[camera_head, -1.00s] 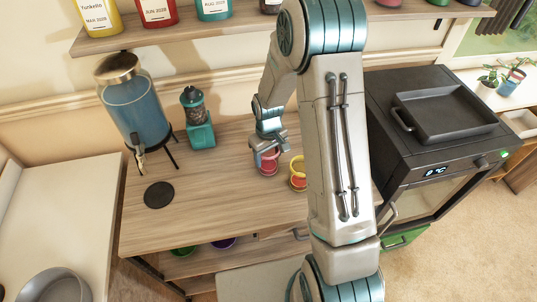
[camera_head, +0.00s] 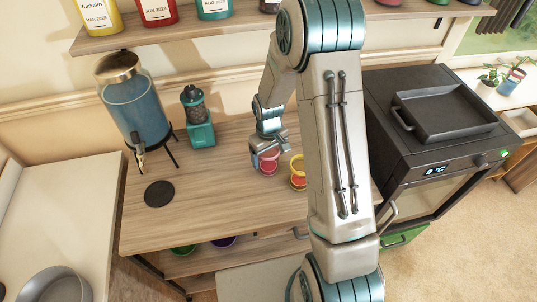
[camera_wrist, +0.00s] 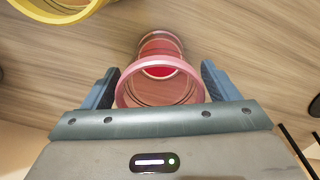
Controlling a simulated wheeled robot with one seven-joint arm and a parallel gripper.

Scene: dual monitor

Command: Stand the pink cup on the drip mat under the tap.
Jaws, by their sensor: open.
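The pink cup (camera_head: 268,164) stands upright on the wooden table. In the wrist view the pink cup (camera_wrist: 160,75) shows its rim between the two fingers. My gripper (camera_head: 267,146) is open at the cup, and in the wrist view my gripper (camera_wrist: 160,88) has one finger on each side of the rim, with small gaps that look clear. The drip mat (camera_head: 159,194) is a black disc on the table at the left. The tap (camera_head: 140,158) is at the bottom of the blue drink dispenser (camera_head: 135,105), above and behind the mat.
A yellow cup (camera_head: 298,172) stands close to the right of the pink cup, and its rim (camera_wrist: 60,8) shows at the wrist view's top left. A teal grinder (camera_head: 199,125) stands right of the dispenser. The table (camera_head: 205,210) is clear between mat and cup. A shelf (camera_head: 190,35) hangs above.

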